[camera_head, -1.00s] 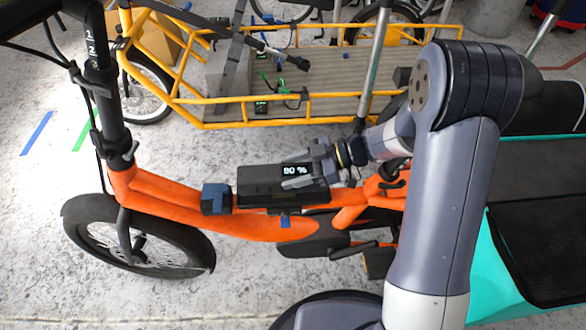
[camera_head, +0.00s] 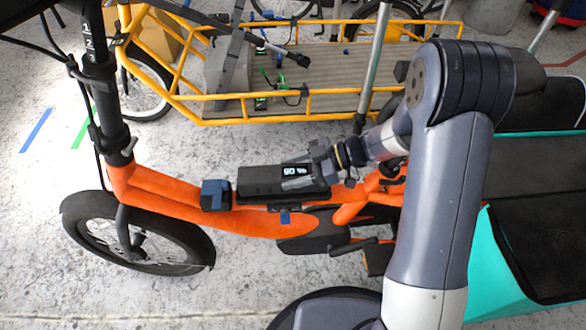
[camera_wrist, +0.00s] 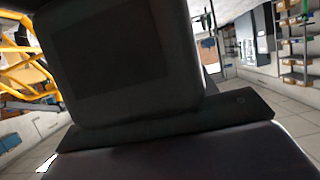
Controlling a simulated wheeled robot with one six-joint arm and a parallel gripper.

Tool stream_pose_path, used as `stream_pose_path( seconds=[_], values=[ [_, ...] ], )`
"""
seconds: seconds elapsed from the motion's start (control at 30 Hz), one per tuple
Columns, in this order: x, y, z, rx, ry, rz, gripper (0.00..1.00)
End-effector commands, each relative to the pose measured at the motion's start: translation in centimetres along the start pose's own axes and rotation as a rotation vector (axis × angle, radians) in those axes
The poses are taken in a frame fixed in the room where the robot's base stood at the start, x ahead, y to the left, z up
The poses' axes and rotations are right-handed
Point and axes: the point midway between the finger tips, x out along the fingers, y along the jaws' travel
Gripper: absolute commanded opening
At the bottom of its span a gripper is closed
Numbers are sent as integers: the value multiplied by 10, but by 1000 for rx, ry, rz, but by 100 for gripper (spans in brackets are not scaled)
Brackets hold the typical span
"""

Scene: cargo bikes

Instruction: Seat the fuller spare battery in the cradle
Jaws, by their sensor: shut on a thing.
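A black battery (camera_head: 258,181) with a lit percent display that looks like 80 % lies lengthwise along the orange bike's frame. My gripper (camera_head: 300,177) is shut on its right part, with a finger across the side near the display. The battery's left end is close against a blue-and-black block (camera_head: 215,195) on the frame, which looks like the cradle's end. The cradle's bed is mostly hidden under the battery, so I cannot tell whether the battery rests fully in it. In the wrist view, a large dark block fills the middle, probably the battery.
The orange frame tube (camera_head: 165,206) runs under the battery to the front wheel (camera_head: 135,235). A yellow cargo bike (camera_head: 330,100) stands behind, with cables and a grey box on its deck. A teal cargo box (camera_head: 490,265) is at the right. Grey floor lies open at lower left.

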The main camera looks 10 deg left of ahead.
Motion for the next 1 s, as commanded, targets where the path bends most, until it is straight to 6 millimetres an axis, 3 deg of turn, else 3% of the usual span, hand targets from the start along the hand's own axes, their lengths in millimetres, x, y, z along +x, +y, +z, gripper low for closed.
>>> stream_pose_path(
  seconds=[0.83, 0.87, 1.0],
  values=[
    [6, 1, 15, -2, 4, 1, 0],
    [6, 1, 14, -3, 4, 1, 56],
    [6, 0, 15, -2, 3, 1, 67]
  ],
)
